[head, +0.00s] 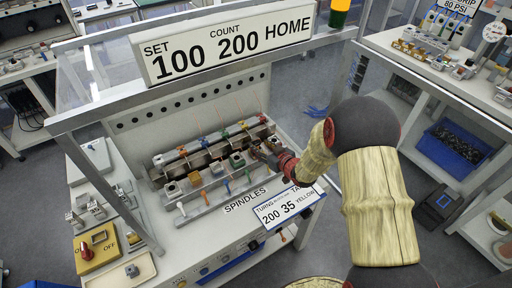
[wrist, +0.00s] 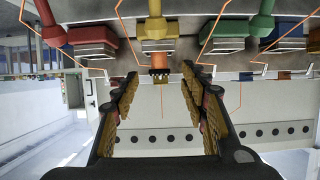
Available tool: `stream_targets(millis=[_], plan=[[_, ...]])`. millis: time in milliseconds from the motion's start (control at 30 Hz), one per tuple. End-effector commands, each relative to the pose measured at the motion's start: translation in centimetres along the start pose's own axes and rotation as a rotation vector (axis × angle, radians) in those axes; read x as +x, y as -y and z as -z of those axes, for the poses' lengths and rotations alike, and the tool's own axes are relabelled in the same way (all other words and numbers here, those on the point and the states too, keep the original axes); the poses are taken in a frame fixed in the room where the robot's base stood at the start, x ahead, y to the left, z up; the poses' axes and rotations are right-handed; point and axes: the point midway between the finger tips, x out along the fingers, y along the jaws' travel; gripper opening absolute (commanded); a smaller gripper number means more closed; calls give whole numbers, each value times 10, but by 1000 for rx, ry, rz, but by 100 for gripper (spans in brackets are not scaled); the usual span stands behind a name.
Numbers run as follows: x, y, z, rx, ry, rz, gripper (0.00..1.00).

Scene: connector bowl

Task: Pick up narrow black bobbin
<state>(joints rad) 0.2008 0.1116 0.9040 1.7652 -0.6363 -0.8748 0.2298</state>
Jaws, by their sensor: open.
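My gripper (head: 262,153) is at the right end of the spindle rack (head: 205,200) on the bench, partly hidden by my own arm. In the wrist view my gripper (wrist: 159,82) has its two ridged fingers spread apart, with nothing held between them. A small dark piece with a gold-toothed edge (wrist: 159,76) shows in the gap between the fingertips, below an orange part (wrist: 157,60). I cannot tell whether it is the narrow black bobbin. No other piece is clearly a narrow black bobbin in the head view.
Red (wrist: 90,36), yellow (wrist: 156,30), green (wrist: 233,28) and other coloured spindle parts with thin orange wires crowd around the fingertips. A perforated back panel (head: 190,104) stands behind the rack. A sign bar (head: 225,45) crosses above. A small tray (head: 112,274) lies at front left.

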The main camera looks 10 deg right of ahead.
Motion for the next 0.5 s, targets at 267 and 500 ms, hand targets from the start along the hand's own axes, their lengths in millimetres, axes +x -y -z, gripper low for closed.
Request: stream_targets(millis=[267,500], plan=[[29,0,1,-1,1,-1,44],[30,-1,2,-1,1,-2,43]])
